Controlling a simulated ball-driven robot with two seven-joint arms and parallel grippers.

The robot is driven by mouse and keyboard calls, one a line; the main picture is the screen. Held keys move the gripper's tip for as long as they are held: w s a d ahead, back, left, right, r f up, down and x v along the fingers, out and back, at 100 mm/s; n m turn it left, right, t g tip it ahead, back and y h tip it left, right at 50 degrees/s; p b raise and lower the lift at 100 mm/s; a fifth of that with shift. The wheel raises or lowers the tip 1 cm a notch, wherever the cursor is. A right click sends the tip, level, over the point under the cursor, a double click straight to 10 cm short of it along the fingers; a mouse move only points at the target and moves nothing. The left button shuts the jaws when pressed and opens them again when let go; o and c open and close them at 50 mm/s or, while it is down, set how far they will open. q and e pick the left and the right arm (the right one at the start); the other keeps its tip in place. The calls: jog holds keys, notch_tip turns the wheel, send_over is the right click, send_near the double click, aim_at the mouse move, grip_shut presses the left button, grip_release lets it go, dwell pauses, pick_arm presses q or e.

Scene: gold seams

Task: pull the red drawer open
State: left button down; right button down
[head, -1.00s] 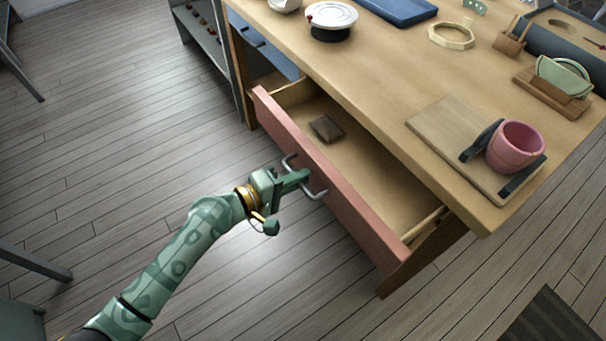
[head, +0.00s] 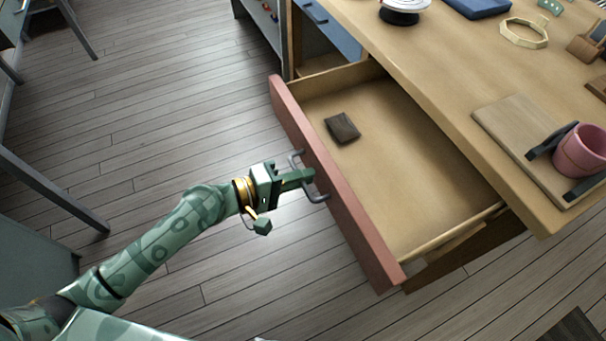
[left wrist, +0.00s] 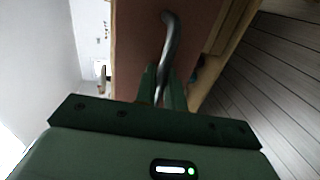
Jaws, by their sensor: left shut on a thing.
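The red drawer (head: 340,195) is pulled well out from under the wooden table, and its inside shows. A small dark brown block (head: 342,128) lies on the drawer floor towards its far end. My left gripper (head: 304,178) is shut on the grey metal handle (head: 317,196) at the middle of the drawer front. In the left wrist view the fingers (left wrist: 163,88) close around the handle (left wrist: 170,40), with the red front (left wrist: 138,45) behind it. My right gripper is not in view.
The table top (head: 440,75) holds a pink cup (head: 581,150), a wooden board (head: 515,130) and other items along its far side. A blue drawer (head: 328,30) sits beyond the red one. The floor (head: 180,130) left of the drawer is clear.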

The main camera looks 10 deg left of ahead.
pick_arm(q)
jog(key=shift+f, duration=0.1)
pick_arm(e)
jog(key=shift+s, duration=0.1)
pick_arm(q)
jog(key=c, duration=1.9)
grip_release()
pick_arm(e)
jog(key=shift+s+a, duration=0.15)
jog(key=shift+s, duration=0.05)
pick_arm(q)
jog(key=v, duration=1.6)
jog(key=shift+s+a, duration=0.1)
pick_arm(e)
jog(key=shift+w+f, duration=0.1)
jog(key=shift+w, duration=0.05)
